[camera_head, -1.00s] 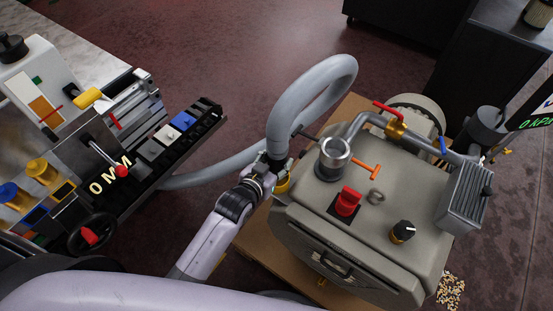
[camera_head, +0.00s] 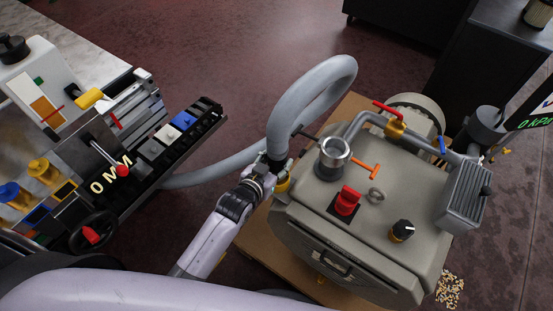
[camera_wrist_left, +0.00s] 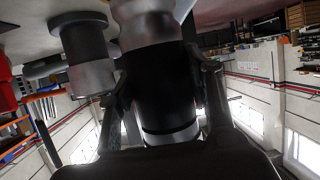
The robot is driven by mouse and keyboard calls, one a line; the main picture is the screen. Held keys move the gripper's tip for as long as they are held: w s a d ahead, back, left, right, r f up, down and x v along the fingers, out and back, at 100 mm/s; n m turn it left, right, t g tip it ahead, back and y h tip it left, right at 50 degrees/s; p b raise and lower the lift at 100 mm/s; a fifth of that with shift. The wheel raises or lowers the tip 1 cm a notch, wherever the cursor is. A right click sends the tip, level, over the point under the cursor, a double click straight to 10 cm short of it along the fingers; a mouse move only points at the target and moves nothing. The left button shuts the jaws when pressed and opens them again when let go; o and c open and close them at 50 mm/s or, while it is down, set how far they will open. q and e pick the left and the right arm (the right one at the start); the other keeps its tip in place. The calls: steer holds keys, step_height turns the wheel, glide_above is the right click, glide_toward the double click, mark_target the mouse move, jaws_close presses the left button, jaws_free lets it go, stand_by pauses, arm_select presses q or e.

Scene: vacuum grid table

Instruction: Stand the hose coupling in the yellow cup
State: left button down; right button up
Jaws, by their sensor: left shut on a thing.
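The grey hose (camera_head: 325,82) loops up from the floor and bends down to its end coupling. My left gripper (camera_head: 274,166) is shut on the hose coupling at the left side of the pump. In the left wrist view the coupling (camera_wrist_left: 157,85) is a black cylinder with a bright metal ring, between the two fingers (camera_wrist_left: 160,95). The yellow cup (camera_head: 283,184) shows just below and right of the gripper, against the pump's side, partly hidden. I cannot tell whether the coupling is inside the cup or above it. My right gripper is not in view.
The grey pump (camera_head: 375,225) carries an upright metal inlet port (camera_head: 334,158), an orange T-handle (camera_head: 365,168) and a red switch (camera_head: 346,201). A control bench (camera_head: 130,165) stands at left.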

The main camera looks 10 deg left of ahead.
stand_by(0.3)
arm_select(q)
steer(key=c, duration=0.8)
jaws_free()
steer(key=shift+o, duration=0.3)
steer(key=shift+f, duration=0.1)
steer(key=shift+s+f, duration=0.1)
steer(key=v, duration=1.2)
steer(key=shift+d, duration=0.1)
